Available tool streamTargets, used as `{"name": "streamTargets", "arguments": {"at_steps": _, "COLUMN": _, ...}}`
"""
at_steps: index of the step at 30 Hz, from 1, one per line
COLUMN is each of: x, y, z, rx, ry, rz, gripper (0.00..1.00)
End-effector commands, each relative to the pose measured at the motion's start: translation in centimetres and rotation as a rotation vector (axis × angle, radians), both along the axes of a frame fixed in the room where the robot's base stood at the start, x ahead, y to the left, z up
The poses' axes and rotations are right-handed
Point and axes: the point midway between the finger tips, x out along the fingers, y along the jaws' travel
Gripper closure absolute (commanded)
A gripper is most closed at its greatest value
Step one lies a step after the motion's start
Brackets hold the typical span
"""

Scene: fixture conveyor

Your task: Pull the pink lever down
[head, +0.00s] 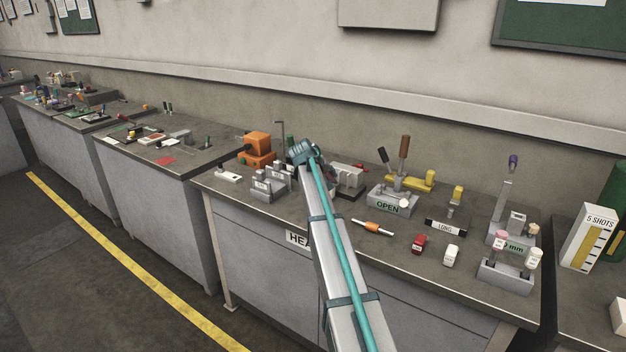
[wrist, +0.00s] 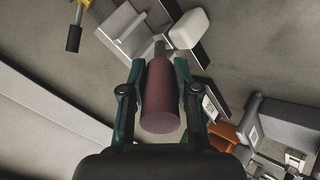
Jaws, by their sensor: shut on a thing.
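My gripper (wrist: 158,95) is shut on a dull pink, mauve-looking cylindrical handle (wrist: 160,105) in the wrist view, one finger on each side of it. A thin metal stem (wrist: 159,48) runs from the handle's far end toward a light grey bracket (wrist: 122,30), so this looks like the pink lever. Its exact tilt is hard to tell. In the head view my gripper (head: 304,152) is over the back of the middle bench. The lever cannot be made out there, behind my gripper and arm.
A white rounded block (wrist: 189,28) is close beside the stem. Orange blocks (head: 257,148) stand left of my gripper, and a grey device (head: 348,178) stands right. Farther right are the OPEN box (head: 388,207) with levers and a yellow piece (head: 412,181). The bench front has some clear room.

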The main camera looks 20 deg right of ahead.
Motion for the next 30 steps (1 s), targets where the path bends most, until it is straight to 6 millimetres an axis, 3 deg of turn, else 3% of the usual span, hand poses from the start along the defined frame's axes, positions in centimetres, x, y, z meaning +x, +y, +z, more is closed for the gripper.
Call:
{"name": "streamTargets", "arguments": {"at_steps": 12, "x": -0.21, "y": -0.52, "z": -0.03, "rx": -0.008, "ry": -0.006, "rz": -0.007, "gripper": 1.0}}
{"name": "streamTargets", "arguments": {"at_steps": 13, "x": -0.21, "y": -0.52, "z": -0.03, "rx": -0.008, "ry": -0.006, "rz": -0.007, "gripper": 0.68}}
{"name": "streamTargets", "arguments": {"at_steps": 17, "x": -0.22, "y": -0.52, "z": -0.04, "rx": -0.008, "ry": -0.005, "rz": -0.008, "gripper": 0.47}}
{"name": "streamTargets", "arguments": {"at_steps": 30, "x": -0.51, "y": -0.05, "z": 0.4, "rx": -0.007, "ry": -0.005, "rz": -0.006, "gripper": 0.44}}
